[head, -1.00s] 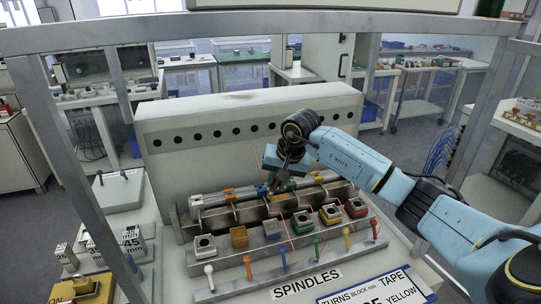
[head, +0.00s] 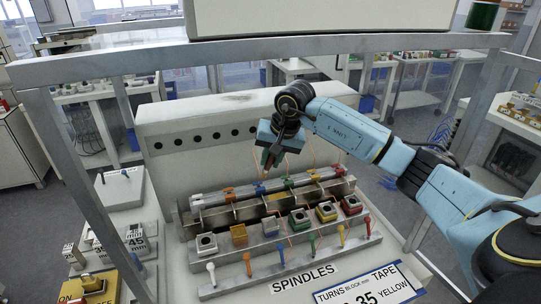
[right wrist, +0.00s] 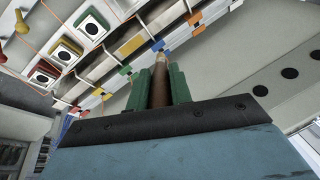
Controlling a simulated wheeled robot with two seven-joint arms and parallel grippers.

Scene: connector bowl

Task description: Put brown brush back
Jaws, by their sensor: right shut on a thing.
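My right gripper (head: 270,160) is above the metal rack (head: 222,217), pointing down, in front of the pale panel. In the right wrist view its two green fingers (right wrist: 159,85) are shut on the brown brush (right wrist: 159,92), a slim brown stick with a paler tip pointing away from the gripper. In the head view I cannot make the brush out clearly. The rack has divided bays, with coloured clips along its rear bars. The brush tip looks apart from the rack. My left gripper is not in view.
Several coloured square blocks, including a white one (head: 206,243), stand along the rack's front. Below them is a row of coloured pegs, including a white one (head: 211,272). The panel (head: 165,120) with round holes rises behind. A grey frame bar (head: 100,62) crosses above.

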